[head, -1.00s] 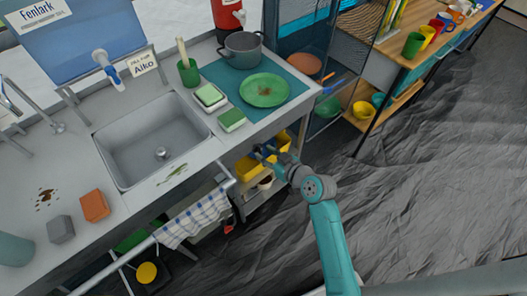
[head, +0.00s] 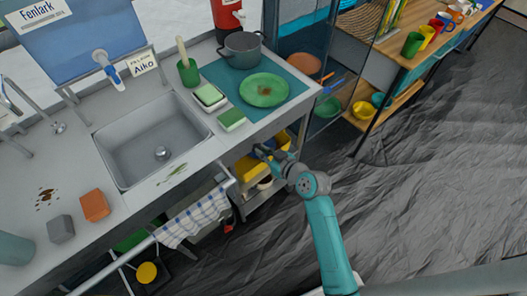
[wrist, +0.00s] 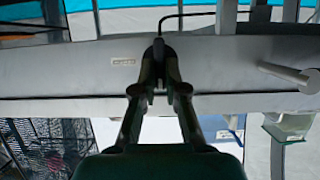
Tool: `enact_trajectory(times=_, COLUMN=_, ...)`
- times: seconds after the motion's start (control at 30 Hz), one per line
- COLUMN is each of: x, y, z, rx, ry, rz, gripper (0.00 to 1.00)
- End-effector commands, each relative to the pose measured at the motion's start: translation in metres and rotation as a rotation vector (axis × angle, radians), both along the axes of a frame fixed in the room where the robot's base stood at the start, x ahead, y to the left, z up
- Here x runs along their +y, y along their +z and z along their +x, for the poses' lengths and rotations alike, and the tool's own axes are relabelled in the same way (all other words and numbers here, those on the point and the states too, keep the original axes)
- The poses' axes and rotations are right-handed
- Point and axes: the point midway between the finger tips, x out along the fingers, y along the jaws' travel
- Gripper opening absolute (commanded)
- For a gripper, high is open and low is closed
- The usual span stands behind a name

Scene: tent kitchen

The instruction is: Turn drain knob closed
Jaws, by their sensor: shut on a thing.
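My gripper (head: 258,150) is below the front edge of the counter, right of the sink (head: 150,140) and in front of the shelf with yellow bins. In the wrist view my gripper (wrist: 158,58) has its fingers drawn together on a small dark upright piece (wrist: 158,46) in front of a grey horizontal bar (wrist: 90,70). Most of this piece is hidden between the fingertips, so I cannot tell for sure that it is the drain knob. A pale lever-like bar (wrist: 287,73) sticks out at the right of the wrist view.
A checked towel (head: 195,218) hangs on the counter's front rail. A yellow bin (head: 247,168) is on the shelf beside my gripper. A green plate (head: 264,90) and grey pot (head: 242,52) stand on the counter above. The dark floor at the right is open.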

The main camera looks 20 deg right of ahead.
Motion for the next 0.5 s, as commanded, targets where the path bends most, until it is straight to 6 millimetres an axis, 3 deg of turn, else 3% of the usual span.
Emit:
enact_trajectory(times=0.27, x=-0.0014, y=-0.0004, z=0.0018, rx=0.022, ry=-0.001, rz=0.067, gripper=0.0)
enact_trajectory(times=0.5, x=-0.0039, y=-0.0009, z=0.0025, rx=0.075, ry=-0.001, rz=0.23, gripper=0.0)
